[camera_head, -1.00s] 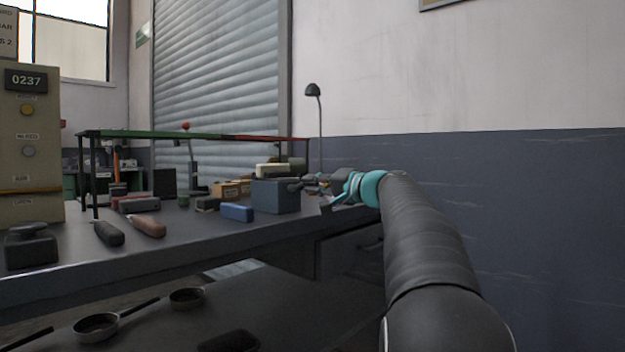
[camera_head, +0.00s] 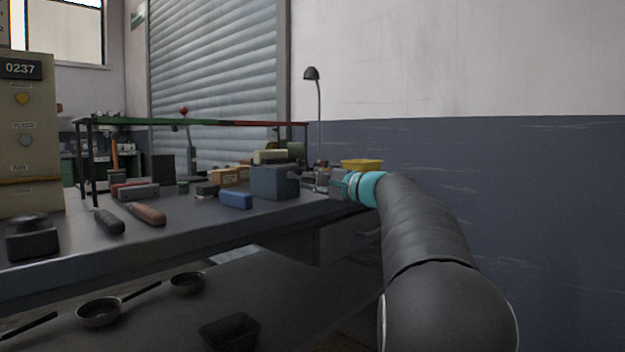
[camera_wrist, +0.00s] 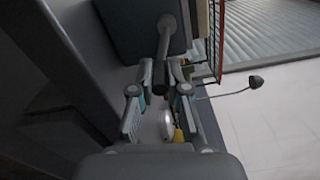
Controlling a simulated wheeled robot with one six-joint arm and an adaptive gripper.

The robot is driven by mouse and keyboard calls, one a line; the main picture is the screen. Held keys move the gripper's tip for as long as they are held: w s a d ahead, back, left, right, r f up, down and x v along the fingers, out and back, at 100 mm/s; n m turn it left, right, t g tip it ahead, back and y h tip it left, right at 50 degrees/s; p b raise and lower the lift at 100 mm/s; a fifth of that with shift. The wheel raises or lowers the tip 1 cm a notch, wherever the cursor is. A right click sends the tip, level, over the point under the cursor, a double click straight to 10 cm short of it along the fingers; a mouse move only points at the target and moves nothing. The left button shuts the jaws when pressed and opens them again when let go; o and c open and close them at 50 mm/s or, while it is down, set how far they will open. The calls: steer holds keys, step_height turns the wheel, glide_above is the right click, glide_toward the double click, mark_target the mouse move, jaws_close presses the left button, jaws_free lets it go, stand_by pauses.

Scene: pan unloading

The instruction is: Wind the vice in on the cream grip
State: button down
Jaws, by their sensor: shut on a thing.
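The blue-grey vice (camera_head: 270,183) stands near the right end of the bench and shows at the top of the wrist view (camera_wrist: 140,25). Its metal spindle (camera_wrist: 164,38) points toward my gripper and ends at a dark crank part (camera_wrist: 175,75). My gripper (camera_wrist: 165,80) appears shut on that dark crank part, one finger on each side. In the head view my gripper (camera_head: 325,183) is at the vice's right side, with the contact too small to make out. A cream block (camera_head: 270,156) shows above and behind the vice; whether it touches the jaws is hidden.
A black grip (camera_head: 110,221), a brown grip (camera_head: 148,214) and a blue block (camera_head: 236,199) lie on the bench (camera_head: 185,232). A yellow tray (camera_head: 361,164) shows behind my wrist. A green and red rail (camera_head: 190,122) spans the bench. Pans (camera_head: 99,311) lie on the lower shelf.

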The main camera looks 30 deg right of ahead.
stand_by(0.4)
steer(key=c, duration=1.2)
jaws_free()
steer(key=shift+o, duration=0.2)
steer(key=shift+s, duration=0.1)
steer(key=v, duration=1.2)
